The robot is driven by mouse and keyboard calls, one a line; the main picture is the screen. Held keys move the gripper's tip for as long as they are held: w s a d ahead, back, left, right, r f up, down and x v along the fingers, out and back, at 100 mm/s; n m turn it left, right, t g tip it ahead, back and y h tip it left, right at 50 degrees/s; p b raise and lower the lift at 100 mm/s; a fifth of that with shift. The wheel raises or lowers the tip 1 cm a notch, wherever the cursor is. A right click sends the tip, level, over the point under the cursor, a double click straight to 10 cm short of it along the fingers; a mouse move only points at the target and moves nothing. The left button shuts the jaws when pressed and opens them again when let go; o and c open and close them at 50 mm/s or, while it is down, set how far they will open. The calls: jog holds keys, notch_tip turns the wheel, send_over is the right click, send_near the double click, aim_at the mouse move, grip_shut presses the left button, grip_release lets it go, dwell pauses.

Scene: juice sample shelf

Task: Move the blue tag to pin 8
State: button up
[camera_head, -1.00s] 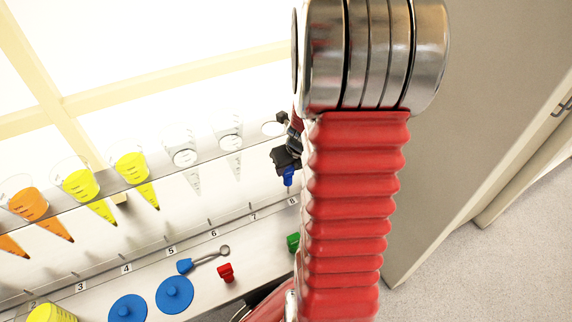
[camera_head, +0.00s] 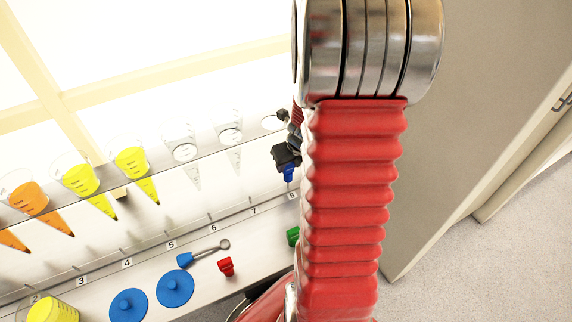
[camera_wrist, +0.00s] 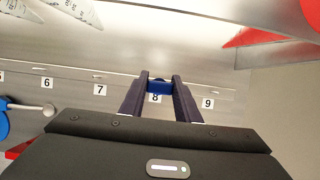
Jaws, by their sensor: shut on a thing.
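The blue tag (camera_head: 289,173) is between the fingers of my gripper (camera_head: 287,163), at the right end of the numbered rail. In the wrist view the blue tag (camera_wrist: 160,86) sits between the two dark fingertips of my gripper (camera_wrist: 160,83), just above the label 8 (camera_wrist: 155,98). My gripper is shut on the tag. Pin 8 itself is hidden behind the tag and fingers, so I cannot tell whether the tag is on it. The label 8 also shows in the head view (camera_head: 292,195), just below the tag.
Pins 6 (camera_wrist: 42,69) and 7 (camera_wrist: 98,75) look bare. Cones with yellow and orange juice (camera_head: 80,180) hang in the shelf above. A red tag (camera_head: 226,267), green tag (camera_head: 293,236), blue-handled loop tool (camera_head: 203,252) and blue discs (camera_head: 175,287) lie on the ledge.

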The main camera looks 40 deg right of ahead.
aim_at(289, 169)
jog(key=shift+f, duration=1.95)
dwell(1.3)
jog(key=o, duration=1.1)
jog(key=shift+r, duration=0.2)
jog(key=v, duration=1.3)
jog(key=shift+r, duration=0.15)
jog(key=shift+s+a+n, duration=0.1)
jog(key=shift+a+n, duration=0.05)
jog(key=shift+n, duration=0.15)
